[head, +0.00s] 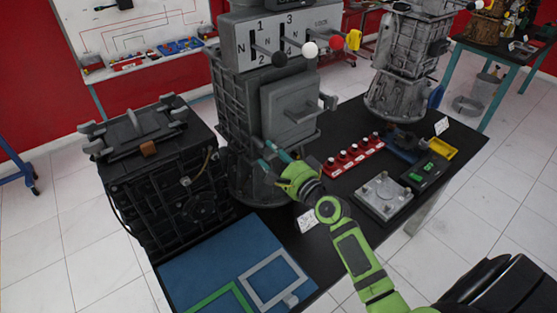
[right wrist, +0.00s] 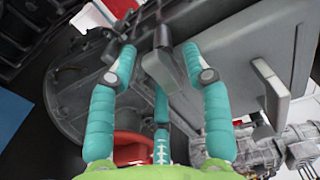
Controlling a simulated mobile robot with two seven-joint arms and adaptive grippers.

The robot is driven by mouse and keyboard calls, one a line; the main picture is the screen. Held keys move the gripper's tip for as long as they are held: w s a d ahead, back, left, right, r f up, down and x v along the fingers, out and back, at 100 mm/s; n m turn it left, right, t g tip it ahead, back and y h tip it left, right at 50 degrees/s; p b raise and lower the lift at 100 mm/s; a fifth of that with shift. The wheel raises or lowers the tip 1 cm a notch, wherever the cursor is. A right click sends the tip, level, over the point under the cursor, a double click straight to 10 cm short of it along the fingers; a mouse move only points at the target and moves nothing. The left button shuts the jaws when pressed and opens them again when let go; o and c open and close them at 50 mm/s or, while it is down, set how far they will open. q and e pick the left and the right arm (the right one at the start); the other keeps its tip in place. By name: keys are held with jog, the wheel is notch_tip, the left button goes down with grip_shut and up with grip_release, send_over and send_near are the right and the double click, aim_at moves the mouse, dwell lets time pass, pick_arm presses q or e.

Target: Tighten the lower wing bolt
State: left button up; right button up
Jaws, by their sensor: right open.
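The grey engine trainer (head: 240,120) stands on the black table, with a square cover plate (head: 290,108) on its front. One grey wing bolt (head: 328,102) sticks out at the plate's right side; a grey handle-like part (right wrist: 272,82) shows at right in the right wrist view. My right gripper (head: 270,156) is at the lower left of the plate, its teal fingers apart. In the right wrist view, a grey tab on a dark shaft, apparently the lower wing bolt (right wrist: 162,66), lies between the open fingertips (right wrist: 158,58). I cannot tell whether they touch it. My left gripper is out of view.
Shift levers with coloured knobs (head: 310,50) project above the plate. A black ribbed engine block (head: 160,180) stands close on the left. A red rack (head: 355,155), a grey plate (head: 384,197) and a blue mat (head: 215,265) lie on the table.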

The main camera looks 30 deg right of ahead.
jog(key=s+d, duration=0.1)
jog(key=s, duration=1.1)
jog(key=shift+d, duration=0.35)
